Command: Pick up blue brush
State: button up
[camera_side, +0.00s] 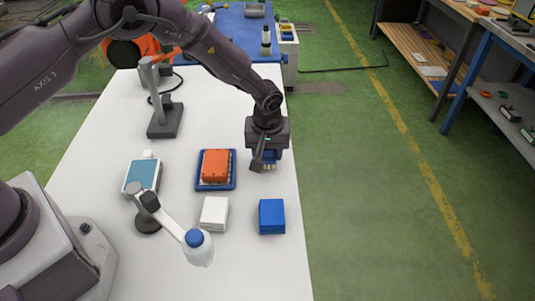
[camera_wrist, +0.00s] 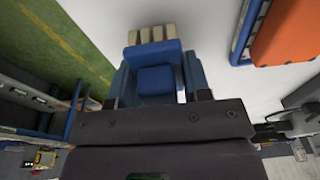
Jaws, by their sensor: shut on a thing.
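The blue brush (camera_side: 271,156) is a small blue block with pale cream bristles. In the side view it is at my gripper (camera_side: 264,160), near the right edge of the white table (camera_side: 190,263), and my gripper partly hides it. In the wrist view the blue brush (camera_wrist: 158,53) sits between the two blue fingers of my gripper (camera_wrist: 156,76), with its bristles pointing to the top of the picture. My gripper is shut on the brush. I cannot tell whether the bristles touch the table.
A blue-rimmed tray (camera_side: 200,186) with an orange block (camera_side: 215,165) lies left of my gripper. A white box (camera_side: 214,213) and a blue block (camera_side: 272,217) stand nearer the camera. A white jointed arm (camera_side: 170,219) and a blue-faced panel (camera_side: 142,177) are at the left.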

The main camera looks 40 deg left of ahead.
jog(key=s+a+r, duration=0.2)
jog(key=s+r, duration=0.9)
jog(key=s, duration=0.2)
jog(key=shift+s+a+r, duration=0.25)
jog(key=shift+s, duration=0.15)
jog(key=o, duration=0.3)
jog(key=shift+c, duration=1)
